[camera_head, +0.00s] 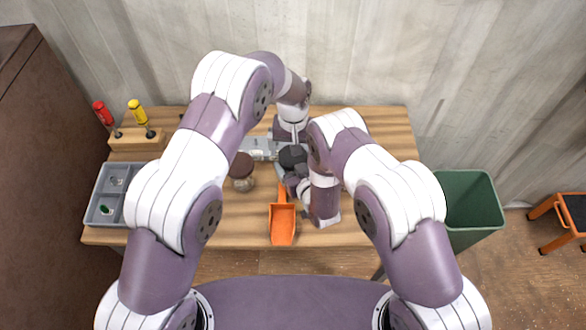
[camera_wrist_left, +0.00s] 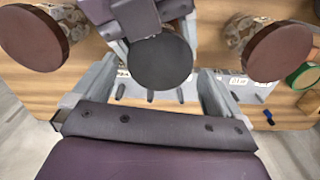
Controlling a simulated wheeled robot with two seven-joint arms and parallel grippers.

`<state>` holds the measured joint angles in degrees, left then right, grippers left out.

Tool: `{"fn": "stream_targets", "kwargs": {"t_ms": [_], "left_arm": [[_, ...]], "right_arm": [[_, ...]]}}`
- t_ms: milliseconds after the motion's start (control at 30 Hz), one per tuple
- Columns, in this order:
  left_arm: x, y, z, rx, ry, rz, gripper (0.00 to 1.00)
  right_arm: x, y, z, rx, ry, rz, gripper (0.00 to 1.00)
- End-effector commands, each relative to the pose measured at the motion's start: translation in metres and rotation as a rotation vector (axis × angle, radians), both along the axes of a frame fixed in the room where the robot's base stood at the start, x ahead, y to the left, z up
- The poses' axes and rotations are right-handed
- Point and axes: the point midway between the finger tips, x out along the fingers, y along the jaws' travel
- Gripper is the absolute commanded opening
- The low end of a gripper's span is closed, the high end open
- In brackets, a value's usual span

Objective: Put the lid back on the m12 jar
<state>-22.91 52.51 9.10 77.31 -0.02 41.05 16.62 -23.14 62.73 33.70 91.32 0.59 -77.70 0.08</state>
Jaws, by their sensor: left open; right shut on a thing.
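A round black lid (camera_head: 293,157) shows near the middle of the table in the head view. My right gripper (camera_head: 291,174) is shut on it. In the left wrist view the black lid (camera_wrist_left: 160,62) lies between the spread fingers of my open left gripper (camera_wrist_left: 156,82); I cannot tell whether they touch it. What is under the lid is hidden, and I cannot tell which jar is m12. A brown-lidded glass jar (camera_head: 242,172) stands left of the lid. The left wrist view shows one brown-lidded jar (camera_wrist_left: 35,38) at left and another (camera_wrist_left: 278,52) at right.
An orange scoop (camera_head: 282,222) lies at the table's front. A grey tray (camera_head: 92,212) and a wooden block (camera_head: 125,139) with red and yellow screwdrivers are at left. A grey labelled rack (camera_head: 258,144) is behind the jar. A green bin (camera_head: 470,200) stands right of the table.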

Motion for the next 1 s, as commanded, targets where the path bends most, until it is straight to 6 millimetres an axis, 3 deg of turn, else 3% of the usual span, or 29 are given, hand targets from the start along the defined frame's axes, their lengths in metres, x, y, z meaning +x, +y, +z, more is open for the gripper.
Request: {"fn": "stream_targets", "kwargs": {"t_ms": [200,533,800,1000], "left_arm": [[0.000,0.000,0.024,0.000,-0.001,0.000,1.00],[0.000,0.000,0.028,0.000,0.000,0.017,1.00],[0.000,0.000,0.058,-0.001,-0.001,0.450,1.00],[-0.001,0.000,0.061,-0.001,0.001,0.507,1.00]], "right_arm": [[0.000,0.000,0.000,0.000,-0.001,0.000,0.00],[0.000,0.000,0.000,0.000,-0.001,-0.001,0.00],[0.000,0.000,0.000,0.000,-0.001,-0.001,0.00],[0.000,0.000,0.000,0.000,-0.001,-0.001,0.00]]}}
